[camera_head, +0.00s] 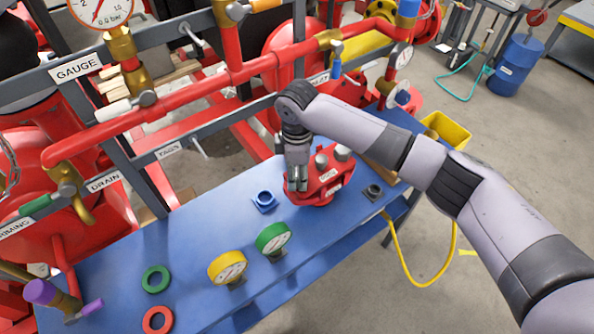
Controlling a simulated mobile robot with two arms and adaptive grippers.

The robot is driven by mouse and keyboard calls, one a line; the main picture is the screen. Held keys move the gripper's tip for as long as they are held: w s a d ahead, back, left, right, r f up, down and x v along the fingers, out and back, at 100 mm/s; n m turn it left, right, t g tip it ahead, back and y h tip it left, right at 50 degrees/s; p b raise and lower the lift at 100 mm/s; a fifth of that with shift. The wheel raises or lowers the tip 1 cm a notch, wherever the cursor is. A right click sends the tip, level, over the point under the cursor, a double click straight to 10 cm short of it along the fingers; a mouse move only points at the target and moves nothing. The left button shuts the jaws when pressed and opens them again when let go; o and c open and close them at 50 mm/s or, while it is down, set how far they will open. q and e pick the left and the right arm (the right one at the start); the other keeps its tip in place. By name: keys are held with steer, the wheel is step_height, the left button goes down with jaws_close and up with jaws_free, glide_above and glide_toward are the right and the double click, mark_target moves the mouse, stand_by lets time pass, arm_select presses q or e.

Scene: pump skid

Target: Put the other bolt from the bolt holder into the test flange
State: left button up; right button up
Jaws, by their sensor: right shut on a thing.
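The red piece with white labels, which looks like the test flange (325,186), sits on the blue bench. Two silver bolt heads (321,161) stand up on its middle and back right. My right gripper (298,184) points straight down over the left side of the red flange. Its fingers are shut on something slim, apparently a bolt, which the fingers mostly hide. I cannot tell whether the bolt's tip is in a hole. I cannot make out the bolt holder for certain; a tan block (384,172) lies partly hidden behind my right arm. My left gripper is not in view.
On the blue bench (190,245) stand a blue socket (264,201), a dark square fitting (373,192), a green gauge (273,238), a yellow gauge (228,266), and green and red rings (155,279). Red pipes and grey rails rise behind. A yellow bin (449,129) is at the right.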

steer(key=o, duration=1.3)
